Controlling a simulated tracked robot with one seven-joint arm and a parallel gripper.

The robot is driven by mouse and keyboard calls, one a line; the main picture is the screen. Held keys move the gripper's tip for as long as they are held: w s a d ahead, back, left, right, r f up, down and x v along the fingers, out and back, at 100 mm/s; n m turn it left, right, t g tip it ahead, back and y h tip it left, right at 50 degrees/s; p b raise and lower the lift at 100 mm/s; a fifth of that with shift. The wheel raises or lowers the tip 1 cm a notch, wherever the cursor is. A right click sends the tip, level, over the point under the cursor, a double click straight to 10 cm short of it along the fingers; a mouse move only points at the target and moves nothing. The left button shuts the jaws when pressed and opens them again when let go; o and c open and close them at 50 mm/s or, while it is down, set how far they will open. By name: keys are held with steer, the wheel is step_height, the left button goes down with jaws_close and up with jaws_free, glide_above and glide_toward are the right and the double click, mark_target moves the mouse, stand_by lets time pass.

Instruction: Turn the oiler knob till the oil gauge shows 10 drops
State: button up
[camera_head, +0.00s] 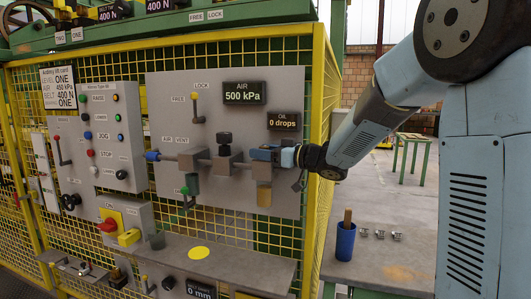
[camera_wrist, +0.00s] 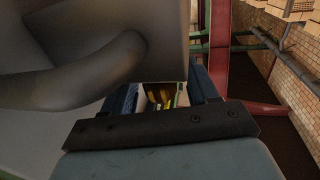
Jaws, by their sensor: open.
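The oil gauge (camera_head: 284,122) is a dark display on the grey panel and reads 0 drops. Below it the oiler (camera_head: 264,195) hangs from the pipe line, with an amber bowl at its bottom. My gripper (camera_head: 265,153) is at the top of the oiler, reaching in from the right. The oiler knob is hidden behind my fingers in the head view. In the wrist view my open gripper (camera_wrist: 165,92) shows two blue fingers with a gap between them. A small yellow and dark shape shows in the gap; I cannot tell if either finger touches the knob.
The air display (camera_head: 244,93) reads 500 kPa. A regulator with a black knob (camera_head: 224,138) stands left of the oiler on the pipe. A yellow mesh fence (camera_head: 318,110) edges the panel at right. A shelf (camera_head: 215,258) juts out below. A blue cup (camera_head: 345,241) stands on the bench.

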steer(key=shift+a, duration=0.1)
steer(key=c, duration=0.9)
steer(key=shift+d, duration=0.2)
steer(key=shift+c, duration=0.2)
steer(key=shift+a, duration=0.15)
